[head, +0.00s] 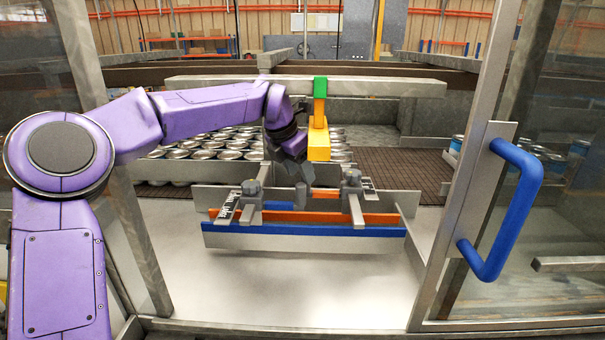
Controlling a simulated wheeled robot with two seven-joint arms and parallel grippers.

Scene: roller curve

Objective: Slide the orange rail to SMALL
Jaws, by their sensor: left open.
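The orange rail (330,217) runs left to right behind a blue-edged rail (303,230), in the middle of the head view. A second orange strip (325,194) shows farther back. Two grey clamp knobs on brackets stand over the rails, a left one (252,190) and a right one (351,180). Dark label plates lie at the left end (228,208) and right end (367,185); I cannot read their words surely. My left gripper (303,190) is open, pointing down between the two knobs, close to the rails. Its fingertips are partly unclear, and I cannot tell whether they touch anything. My right gripper is out of view.
A yellow and green hanging part (319,130) is just right of my left wrist, under a grey crossbar (400,87). Many cans (220,146) stand behind. A door frame with a blue handle (515,200) is at right. The pale surface in front is clear.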

